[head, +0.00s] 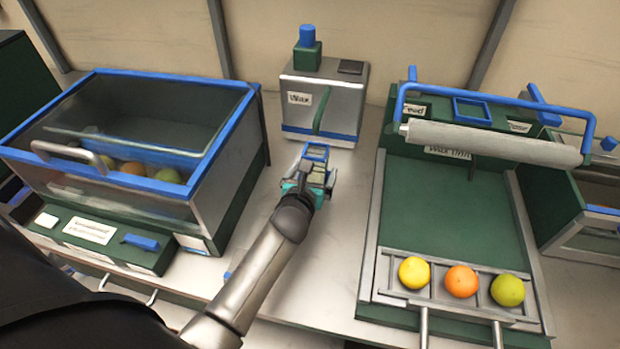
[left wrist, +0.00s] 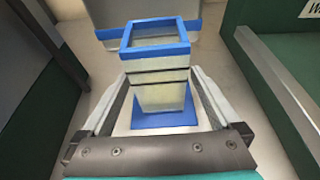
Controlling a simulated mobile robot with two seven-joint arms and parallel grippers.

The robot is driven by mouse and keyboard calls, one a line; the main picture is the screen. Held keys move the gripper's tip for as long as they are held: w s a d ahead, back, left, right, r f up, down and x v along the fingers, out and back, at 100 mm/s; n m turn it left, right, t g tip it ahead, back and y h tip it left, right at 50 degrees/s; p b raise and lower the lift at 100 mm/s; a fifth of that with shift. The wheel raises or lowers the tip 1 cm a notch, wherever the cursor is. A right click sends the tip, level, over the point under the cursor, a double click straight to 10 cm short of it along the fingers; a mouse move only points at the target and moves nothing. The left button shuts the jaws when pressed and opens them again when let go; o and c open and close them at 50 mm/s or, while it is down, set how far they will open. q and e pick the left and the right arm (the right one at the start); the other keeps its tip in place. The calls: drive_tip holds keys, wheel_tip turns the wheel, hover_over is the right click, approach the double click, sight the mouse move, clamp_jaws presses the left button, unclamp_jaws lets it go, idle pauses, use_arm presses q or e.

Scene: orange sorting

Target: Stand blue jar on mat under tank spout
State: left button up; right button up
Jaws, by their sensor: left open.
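The jar (head: 317,152) has a square blue rim and a pale see-through body. It also shows upright in the left wrist view (left wrist: 160,72). It appears to stand on a flat blue mat (left wrist: 165,122), whose near part shows below it. The grey tank (head: 343,95), labelled Wax, stands just behind the jar, with a green upright part on its front that may be the spout. My left gripper (head: 315,182) is open, with one finger on each side of the jar; contact cannot be told. My right gripper is not in view.
A glass-lidded bin (head: 215,150) with fruit stands at left. A green tray (head: 455,205) with a roller stands at right, holding a yellow fruit (head: 414,272), an orange (head: 460,281) and a green fruit (head: 507,290) at its front.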

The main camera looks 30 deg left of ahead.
use_arm(q)
drive_tip(key=p+v, duration=0.2)
drive_tip(key=v, duration=1)
drive_tip(key=shift+p, duration=0.3)
